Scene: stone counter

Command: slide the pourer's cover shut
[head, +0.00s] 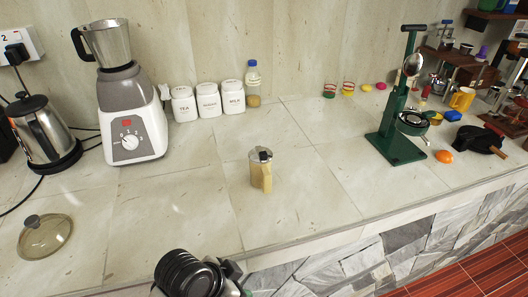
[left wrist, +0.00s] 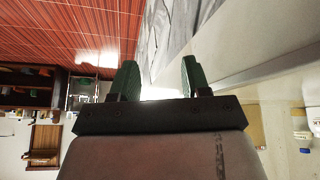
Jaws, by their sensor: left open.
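The pourer (head: 261,171) stands upright on the counter near the middle of the head view. It has a pale yellow body and a grey top with a dark part on it. It is too small to tell how far its cover is open. My left gripper (left wrist: 158,78) shows in the left wrist view with its two green fingers apart and nothing between them. A black part of my arm shows at the bottom of the head view, in front of the pourer and apart from it. My right gripper is not in view.
A blender (head: 130,115), a kettle (head: 45,132) and white canisters (head: 208,101) stand at the back left. A glass lid (head: 46,238) lies at front left. A green press (head: 396,142) and an orange (head: 444,156) are at right. The counter around the pourer is clear.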

